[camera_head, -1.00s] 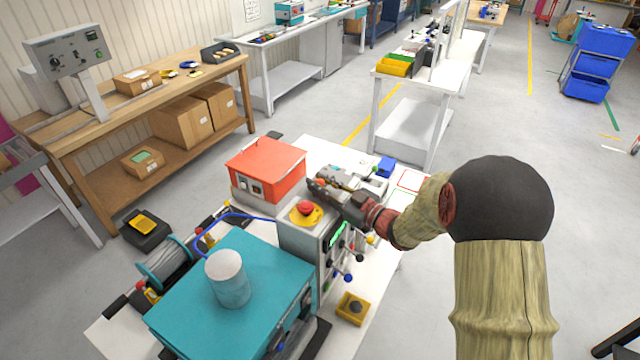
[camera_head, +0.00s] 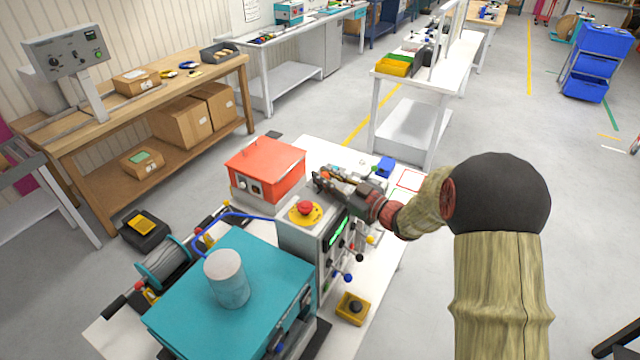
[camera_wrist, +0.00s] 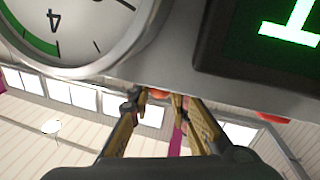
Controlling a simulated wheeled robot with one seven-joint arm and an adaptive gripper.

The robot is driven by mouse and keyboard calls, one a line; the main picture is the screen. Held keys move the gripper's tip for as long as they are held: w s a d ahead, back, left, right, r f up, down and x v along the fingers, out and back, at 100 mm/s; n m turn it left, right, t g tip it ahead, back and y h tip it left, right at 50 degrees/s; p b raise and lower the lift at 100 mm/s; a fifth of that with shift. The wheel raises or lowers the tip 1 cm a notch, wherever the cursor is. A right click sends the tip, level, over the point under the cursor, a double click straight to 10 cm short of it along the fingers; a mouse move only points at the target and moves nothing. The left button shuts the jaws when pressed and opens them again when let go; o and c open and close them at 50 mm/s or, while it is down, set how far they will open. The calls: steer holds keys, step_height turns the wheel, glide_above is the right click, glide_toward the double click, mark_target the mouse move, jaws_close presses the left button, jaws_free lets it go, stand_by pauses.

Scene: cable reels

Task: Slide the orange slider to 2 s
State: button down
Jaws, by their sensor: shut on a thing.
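The orange slider (camera_wrist: 158,93) shows as a small orange piece between my fingertips in the wrist view, at the lower edge of the grey panel. My gripper (camera_wrist: 157,103) is shut on it, one finger on each side. In the head view my gripper (camera_head: 320,181) is at the far side of the grey control box (camera_head: 297,237), and the slider is hidden there. A green-lit display (camera_wrist: 290,25) is cut off in the wrist view, showing part of a digit that looks like 1. The slider's scale cannot be read.
A round gauge (camera_wrist: 75,30) sits on the panel, left of the display. A second orange-red part (camera_wrist: 272,117) is at the panel edge. On the box top is a red button (camera_head: 305,207). A red-topped unit (camera_head: 266,168) and a teal box (camera_head: 235,285) stand close by.

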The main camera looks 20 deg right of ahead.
steer(key=shift+w+d, duration=0.3)
steer(key=shift+s+a, duration=0.1)
steer(key=shift+a, duration=0.05)
steer(key=c, duration=1.6)
jaws_free()
steer(key=shift+c, duration=0.2)
steer(key=v, duration=1.2)
